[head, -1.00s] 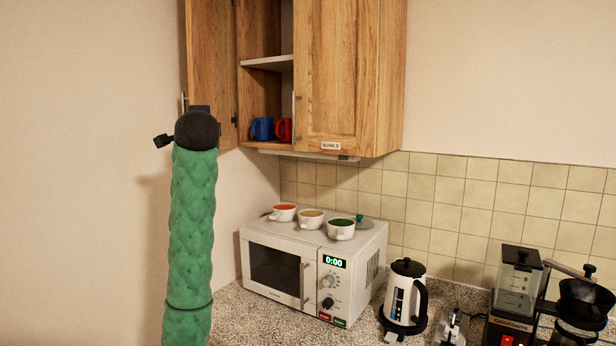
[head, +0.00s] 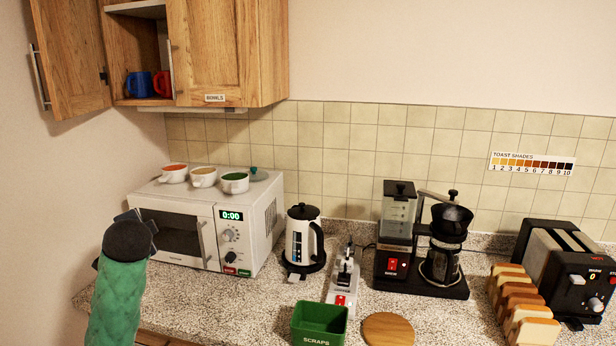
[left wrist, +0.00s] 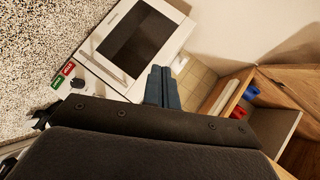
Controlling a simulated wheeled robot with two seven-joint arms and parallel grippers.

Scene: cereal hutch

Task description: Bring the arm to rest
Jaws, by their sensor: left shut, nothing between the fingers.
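My left arm comes in at the lower left of the head view, wrapped in green, with its dark wrist in front of the microwave's (head: 205,225) left side. The left gripper's fingers are mostly hidden there behind the wrist. In the left wrist view the left gripper (left wrist: 162,75) shows its two dark fingers together, shut and empty. The microwave (left wrist: 140,40) and the open cabinet lie beyond the fingers in that view. My right gripper is in neither view.
The wall cabinet (head: 225,50) has its left door (head: 70,55) open, with a blue mug (head: 139,84) and a red mug (head: 162,83) inside. Several bowls stand on the microwave. A kettle (head: 301,240), coffee maker (head: 395,225), green scraps bin (head: 319,325) and toaster (head: 570,270) stand on the counter.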

